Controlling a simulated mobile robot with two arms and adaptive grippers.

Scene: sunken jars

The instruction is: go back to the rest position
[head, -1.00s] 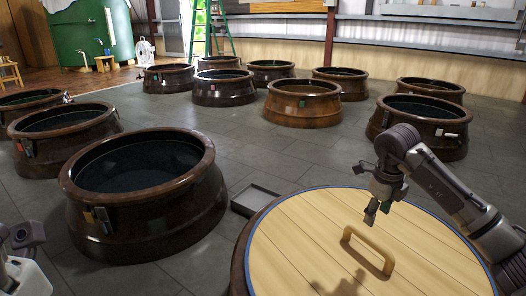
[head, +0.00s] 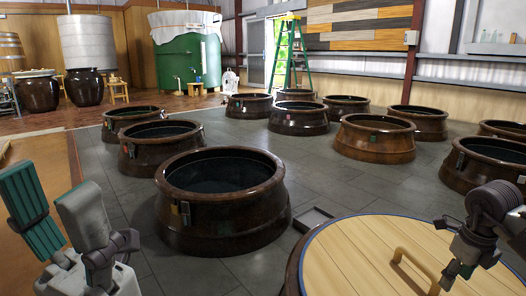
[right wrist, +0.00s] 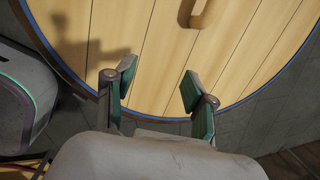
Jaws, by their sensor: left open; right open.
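My left gripper (head: 56,212) is raised at the lower left of the head view, with its two teal-padded fingers apart and nothing between them. My right gripper (head: 452,268) is at the lower right, by the round wooden lid (head: 355,264) and right of its handle (head: 415,266). In the right wrist view my right gripper (right wrist: 158,80) has its fingers apart and empty over the lid's edge. The handle (right wrist: 208,14) is beyond the fingertips and apart from them.
An open brown jar (head: 220,222) stands left of the lidded jar, with a small square floor frame (head: 313,219) between them. Several more sunken jars stand behind. A green tank (head: 188,60) and a green ladder (head: 291,52) are at the back. Grey floor is clear between the jars.

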